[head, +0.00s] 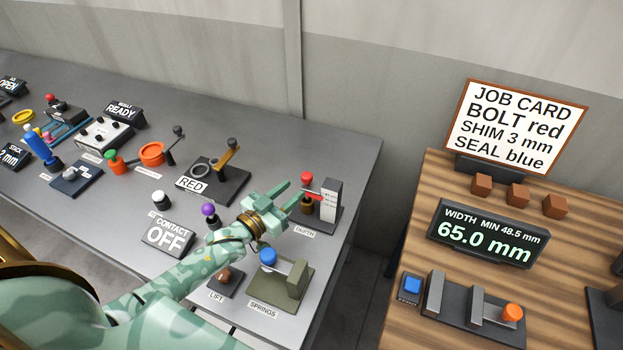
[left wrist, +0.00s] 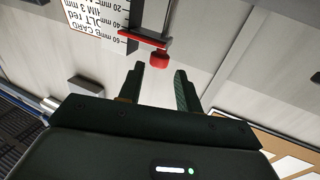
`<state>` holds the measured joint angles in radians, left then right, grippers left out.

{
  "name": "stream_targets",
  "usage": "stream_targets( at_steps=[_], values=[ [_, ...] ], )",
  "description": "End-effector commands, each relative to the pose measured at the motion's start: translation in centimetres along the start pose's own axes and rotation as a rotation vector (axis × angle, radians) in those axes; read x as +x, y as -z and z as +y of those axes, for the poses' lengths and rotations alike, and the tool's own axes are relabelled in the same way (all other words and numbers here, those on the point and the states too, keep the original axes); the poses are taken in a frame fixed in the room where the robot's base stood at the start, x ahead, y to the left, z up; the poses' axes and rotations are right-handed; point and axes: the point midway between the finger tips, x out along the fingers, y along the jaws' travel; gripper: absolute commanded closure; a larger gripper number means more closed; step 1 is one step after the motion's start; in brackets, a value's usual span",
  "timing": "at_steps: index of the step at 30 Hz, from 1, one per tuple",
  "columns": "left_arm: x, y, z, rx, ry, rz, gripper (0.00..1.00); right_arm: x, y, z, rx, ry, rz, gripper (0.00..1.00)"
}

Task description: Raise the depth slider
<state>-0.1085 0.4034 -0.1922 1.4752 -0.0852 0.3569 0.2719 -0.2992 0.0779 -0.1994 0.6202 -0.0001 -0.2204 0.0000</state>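The depth slider stands at the right end of the grey table, with a white scale plate (head: 331,201) and a red knob (head: 307,177) on its left side. A "DEPTH" label (head: 304,231) lies in front of it. My left gripper (head: 290,194) is open and points at the slider from the left. In the left wrist view the red knob (left wrist: 161,57) is just beyond the two parted fingertips (left wrist: 160,72), roughly in line with the gap. A red pointer bar (left wrist: 143,38) runs beside the scale (left wrist: 112,22). I cannot tell whether a finger touches it. My right gripper is out of view.
A springs fixture with a blue knob (head: 268,256), a purple-knobbed lever (head: 208,210) and a "CONTACT OFF" sign (head: 168,235) are near my left arm. Past the table's right edge is a gap, then a wooden table (head: 395,260).

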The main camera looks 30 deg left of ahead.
Motion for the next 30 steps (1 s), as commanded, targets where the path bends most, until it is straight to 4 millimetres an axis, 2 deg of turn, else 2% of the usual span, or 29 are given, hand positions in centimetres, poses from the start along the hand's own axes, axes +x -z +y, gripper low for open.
stream_targets(
  at_steps=[9,12,22,23,26,27,30],
  values=[
    [5.3,0.1,0.0,-0.001,0.000,0.002,0.65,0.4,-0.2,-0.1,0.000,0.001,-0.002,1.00],
    [6.4,0.1,0.0,-0.001,0.000,0.001,0.65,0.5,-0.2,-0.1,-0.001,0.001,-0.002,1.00],
    [7.0,0.1,0.0,0.000,0.000,0.000,0.65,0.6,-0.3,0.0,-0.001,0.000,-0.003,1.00],
    [7.0,0.1,0.0,0.000,0.000,0.000,0.68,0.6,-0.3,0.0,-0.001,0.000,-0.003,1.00],
    [7.0,0.1,0.0,0.000,0.000,0.000,0.96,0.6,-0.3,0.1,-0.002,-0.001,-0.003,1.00],
    [7.0,0.1,0.0,0.000,0.000,0.000,1.00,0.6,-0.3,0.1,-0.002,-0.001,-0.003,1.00],
    [7.0,0.2,0.0,0.000,0.000,0.000,1.00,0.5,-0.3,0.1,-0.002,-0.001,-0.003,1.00]
  ],
)
